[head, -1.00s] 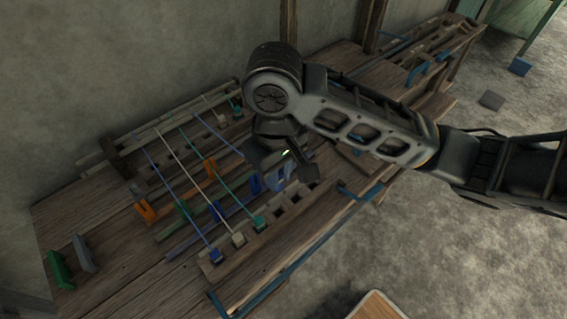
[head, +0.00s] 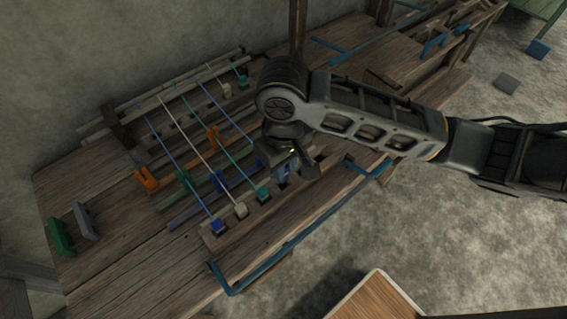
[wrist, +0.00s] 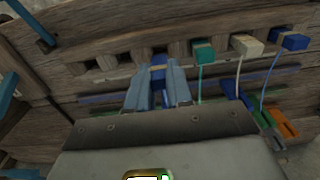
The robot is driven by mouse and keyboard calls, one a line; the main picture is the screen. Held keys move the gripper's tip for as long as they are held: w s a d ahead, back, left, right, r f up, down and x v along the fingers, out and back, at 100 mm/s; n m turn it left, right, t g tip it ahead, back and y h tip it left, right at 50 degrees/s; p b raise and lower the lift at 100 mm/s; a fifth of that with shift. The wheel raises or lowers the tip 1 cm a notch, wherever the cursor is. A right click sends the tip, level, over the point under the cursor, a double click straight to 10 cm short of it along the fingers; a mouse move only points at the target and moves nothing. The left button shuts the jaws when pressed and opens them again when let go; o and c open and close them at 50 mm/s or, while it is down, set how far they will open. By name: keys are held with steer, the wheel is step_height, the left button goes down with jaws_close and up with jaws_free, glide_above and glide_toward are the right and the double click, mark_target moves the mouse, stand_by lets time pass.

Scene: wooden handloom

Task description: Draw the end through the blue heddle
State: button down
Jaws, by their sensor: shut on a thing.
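My gripper (wrist: 157,86) is shut on a blue end block (wrist: 158,73) and holds it at the slotted front bar, beside the teal block (wrist: 204,50). I cannot tell whether the held block sits in a slot. In the head view, my gripper (head: 290,170) partly covers it, and a light blue thread (head: 230,119) runs from the back beam toward it. A small blue piece (head: 221,181), apparently a heddle, stands on the rails between back beam and front bar. Another blue part beside my gripper is partly hidden.
Blue, cream (head: 241,210) and teal end blocks sit in the front bar with taut threads. Orange (head: 146,180) and green (head: 184,181) pieces stand behind them. Green (head: 61,237) and grey (head: 85,221) blocks are at left. Empty slots lie beyond my gripper.

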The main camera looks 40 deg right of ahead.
steer(key=shift+f, duration=0.1)
steer(key=shift+f+b, duration=1.3)
steer(key=shift+f, duration=0.45)
steer(key=c, duration=0.9)
jaws_free()
steer(key=shift+c, duration=0.2)
steer(key=shift+r, duration=3.95)
